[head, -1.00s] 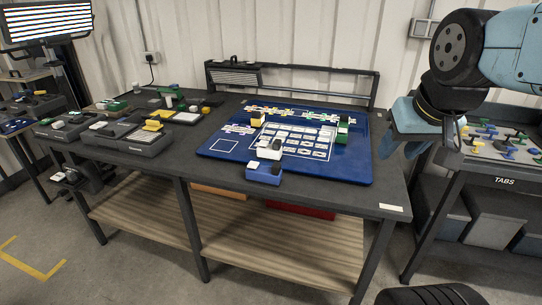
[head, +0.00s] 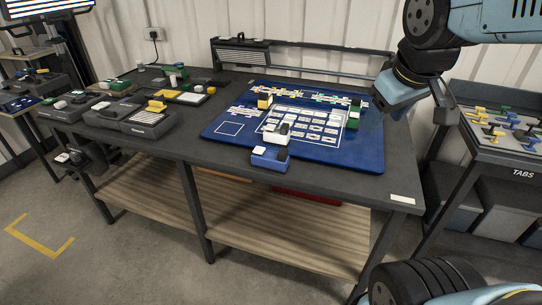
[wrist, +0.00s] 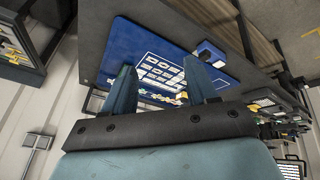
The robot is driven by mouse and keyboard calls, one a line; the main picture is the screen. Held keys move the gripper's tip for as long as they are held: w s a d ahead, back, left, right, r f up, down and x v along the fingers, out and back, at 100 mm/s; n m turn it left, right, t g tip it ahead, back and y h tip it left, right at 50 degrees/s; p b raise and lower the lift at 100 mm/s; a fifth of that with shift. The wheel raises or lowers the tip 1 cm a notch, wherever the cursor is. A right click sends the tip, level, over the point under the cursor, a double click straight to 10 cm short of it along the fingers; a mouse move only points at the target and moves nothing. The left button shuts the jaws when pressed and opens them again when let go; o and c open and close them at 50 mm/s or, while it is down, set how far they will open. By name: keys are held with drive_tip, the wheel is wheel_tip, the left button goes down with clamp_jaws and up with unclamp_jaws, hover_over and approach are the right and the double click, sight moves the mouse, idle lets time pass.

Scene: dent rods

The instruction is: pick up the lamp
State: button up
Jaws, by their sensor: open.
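A low panel with pale stripes and a handle on top (head: 240,57) stands at the back left of the dark table; it looks like a lamp. A larger lit striped panel (head: 45,16) on a stand is at the upper left edge, cut off by the frame; it could also be a lamp. I cannot tell which the task means. My gripper (head: 418,108) is in the air near the table's right back side, well right of both panels. In the wrist view my gripper (wrist: 158,70) is open, with nothing between its fingers.
A blue mat (head: 365,158) with small blocks and printed cards covers the table's right part. Grey trays (head: 145,122) and small items crowd its left. A TABS table (head: 520,165) stands to the right. A back rail (head: 320,45) runs behind the mat.

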drive_tip(key=w+a+f+n+g, duration=0.1)
drive_tip(key=w+a+f+n, duration=0.3)
drive_tip(key=w+a+n, duration=0.7)
drive_tip(key=n+h, duration=0.1)
drive_tip(key=n, duration=1.5)
approach(283, 151)
drive_tip(key=x, duration=0.4)
drive_tip(key=shift+s+a+f, duration=0.1)
drive_tip(key=shift+s+f, duration=0.1)
drive_tip(key=shift+f, duration=0.1)
drive_tip(key=shift+w+x, duration=0.15)
drive_tip(key=shift+x, duration=1.15)
drive_tip(key=shift+w+x, duration=0.1)
drive_tip(key=shift+x, duration=1.2)
drive_tip(key=shift+r, duration=0.2)
drive_tip(key=shift+c, duration=0.2)
clamp_jaws()
